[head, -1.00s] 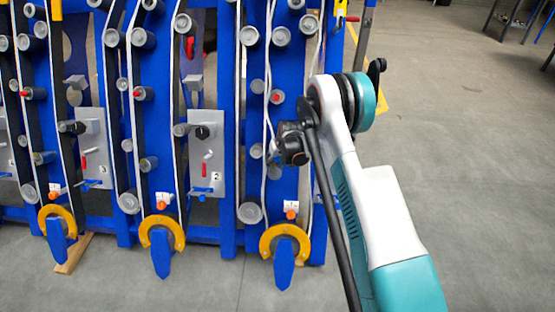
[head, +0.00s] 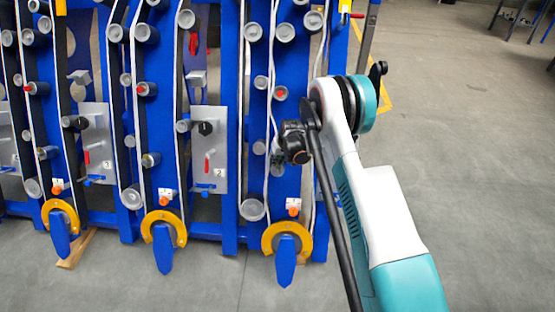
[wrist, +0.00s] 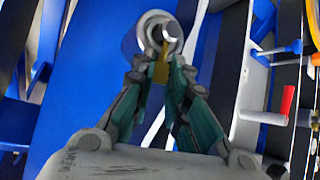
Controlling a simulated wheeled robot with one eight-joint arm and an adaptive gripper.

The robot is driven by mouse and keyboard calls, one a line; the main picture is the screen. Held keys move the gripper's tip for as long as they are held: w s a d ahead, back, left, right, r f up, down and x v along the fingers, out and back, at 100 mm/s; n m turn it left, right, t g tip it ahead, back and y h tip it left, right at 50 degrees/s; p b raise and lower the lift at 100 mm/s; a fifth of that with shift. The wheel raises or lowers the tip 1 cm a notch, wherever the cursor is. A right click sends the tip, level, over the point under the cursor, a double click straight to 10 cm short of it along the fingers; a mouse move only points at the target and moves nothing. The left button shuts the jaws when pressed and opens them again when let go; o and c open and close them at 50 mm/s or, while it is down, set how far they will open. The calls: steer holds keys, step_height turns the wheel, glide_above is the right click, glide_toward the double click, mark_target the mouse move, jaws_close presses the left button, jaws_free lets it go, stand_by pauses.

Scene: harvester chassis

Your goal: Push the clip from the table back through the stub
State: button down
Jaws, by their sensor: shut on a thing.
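My gripper (wrist: 162,75) shows in the wrist view with its fingers closed on a small yellow-brown piece, which looks like the clip (wrist: 160,72). The clip points up the picture at a grey round stub (wrist: 133,43) with a shiny metal end. The clip's tip overlaps the lower edge of the stub's end; I cannot tell whether it is in a hole or only in front of it. In the head view my gripper (head: 277,158) is small and partly hidden behind my wrist, close to the right-hand blue frame panel. The clip cannot be made out there.
The blue chassis (head: 232,150) carries many grey rollers and white belts. In the wrist view a red handle (wrist: 287,103) and blue-capped pins (wrist: 295,47) stand to the right. Yellow half-rings (head: 287,238) sit low on the frame. Open grey floor (head: 470,160) lies to the right.

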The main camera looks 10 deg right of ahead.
steer(key=shift+w+d+r+p, duration=0.2)
steer(key=shift+w+r, duration=0.2)
steer(key=shift+r, duration=0.35)
steer(key=shift+w+d+r+p, duration=0.1)
steer(key=shift+w+r+p, duration=0.15)
steer(key=shift+w+r, duration=0.35)
steer(key=shift+w+d+r+p, duration=0.1)
steer(key=shift+w+r+p, duration=0.15)
steer(key=shift+r, duration=0.6)
steer(key=shift+r, duration=0.1)
